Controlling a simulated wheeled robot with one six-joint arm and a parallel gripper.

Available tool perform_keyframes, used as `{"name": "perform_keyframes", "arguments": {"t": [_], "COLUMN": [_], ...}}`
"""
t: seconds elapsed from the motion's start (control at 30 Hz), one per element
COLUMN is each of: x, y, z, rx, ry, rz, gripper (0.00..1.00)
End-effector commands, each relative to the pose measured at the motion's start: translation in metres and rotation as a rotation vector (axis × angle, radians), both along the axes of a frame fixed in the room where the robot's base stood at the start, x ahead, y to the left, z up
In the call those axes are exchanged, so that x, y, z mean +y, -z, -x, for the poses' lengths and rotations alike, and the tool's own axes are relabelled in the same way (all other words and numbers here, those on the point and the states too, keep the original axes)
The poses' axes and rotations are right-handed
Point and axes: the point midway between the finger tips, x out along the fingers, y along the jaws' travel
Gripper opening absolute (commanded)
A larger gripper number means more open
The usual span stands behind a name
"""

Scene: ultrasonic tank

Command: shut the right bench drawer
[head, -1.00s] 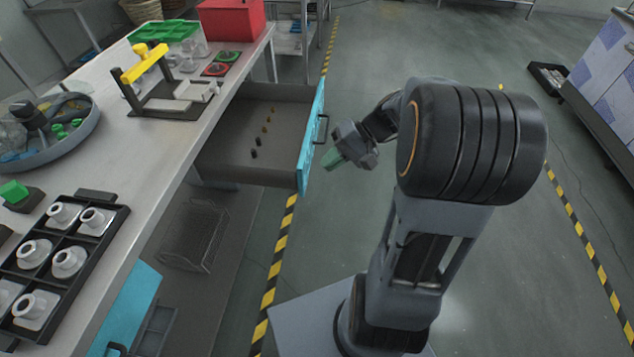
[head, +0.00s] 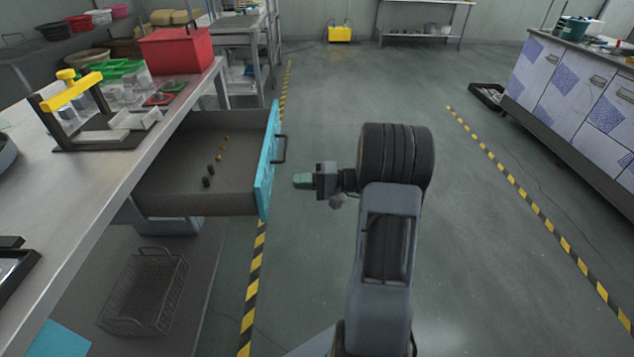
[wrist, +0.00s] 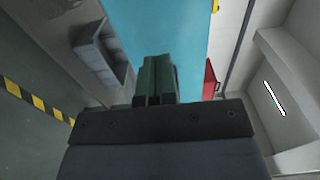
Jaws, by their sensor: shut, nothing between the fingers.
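The right bench drawer (head: 190,190) is pulled out from under the bench. Its blue front (head: 265,165) carries a dark bar handle (head: 281,149). Several small dark and yellow pieces lie inside it. My gripper (head: 297,181) is to the right of the blue front, pointing at it, with a small gap that looks free of contact. Its green fingers are closed together and hold nothing. In the wrist view the fingers (wrist: 157,78) point at the blue drawer front (wrist: 165,25), which fills the middle of the picture.
The bench top (head: 100,190) holds a yellow-handled rack (head: 75,120) and a red bin (head: 176,50). A wire basket (head: 145,290) sits below the drawer. Another blue front (head: 55,340) shows at bottom left.

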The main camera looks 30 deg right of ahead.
Motion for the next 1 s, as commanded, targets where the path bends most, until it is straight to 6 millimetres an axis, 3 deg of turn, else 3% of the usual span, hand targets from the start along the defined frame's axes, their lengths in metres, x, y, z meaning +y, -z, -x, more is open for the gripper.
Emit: {"name": "perform_keyframes", "arguments": {"t": [0.2,0.4,1.0], "x": [0.032,0.049,0.055], "y": [0.001,0.001,0.000], "z": [-0.017,-0.027,-0.031], "rx": [0.000,0.001,0.002], "ry": [-0.003,-0.002,0.001], "rz": [0.001,0.000,0.001], "gripper": [0.00,0.00,0.00]}}
